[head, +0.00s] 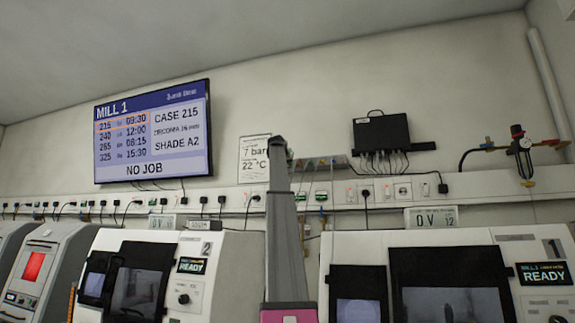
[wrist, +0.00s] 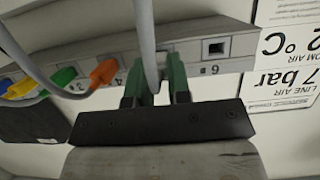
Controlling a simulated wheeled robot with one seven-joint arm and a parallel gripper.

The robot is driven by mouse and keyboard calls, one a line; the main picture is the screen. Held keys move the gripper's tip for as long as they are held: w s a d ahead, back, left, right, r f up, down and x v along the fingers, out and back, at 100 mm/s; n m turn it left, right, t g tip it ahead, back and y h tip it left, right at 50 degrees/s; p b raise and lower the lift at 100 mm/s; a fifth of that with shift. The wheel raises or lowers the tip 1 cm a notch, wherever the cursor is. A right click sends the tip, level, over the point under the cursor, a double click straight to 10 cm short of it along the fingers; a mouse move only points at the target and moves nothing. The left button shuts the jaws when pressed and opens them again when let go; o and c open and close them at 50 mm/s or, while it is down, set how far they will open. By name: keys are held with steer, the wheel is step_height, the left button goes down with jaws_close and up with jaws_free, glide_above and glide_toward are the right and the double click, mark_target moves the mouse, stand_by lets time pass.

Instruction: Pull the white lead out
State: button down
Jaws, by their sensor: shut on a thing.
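In the wrist view the pale wall socket strip (wrist: 243,66) runs across the upper part, with its numbers upside down. The white lead (wrist: 147,35) comes down from the top edge between the green fingers of my gripper (wrist: 156,80). My gripper is shut on it between the sockets numbered 4 and 6. The fingers hide the plug end, so I cannot tell how deep it sits. An orange plug (wrist: 104,73) is close beside the left finger. In the head view the strip (head: 338,160) shows behind my arm, and the fingers cannot be made out.
Green (wrist: 61,77), yellow (wrist: 24,87) and blue plugs sit farther left on the strip, with a grey cable looping across. The socket (wrist: 216,47) at right is empty. A paper sign (head: 254,160) hangs beside the strip. White machines (head: 235,270) stand below.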

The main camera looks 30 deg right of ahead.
steer(key=shift+s+a, duration=0.35)
steer(key=shift+a, duration=0.05)
steer(key=shift+s+a, duration=1.2)
steer(key=shift+a, duration=0.25)
steer(key=s+a, duration=0.4)
steer(key=shift+a, duration=0.25)
stand_by(0.7)
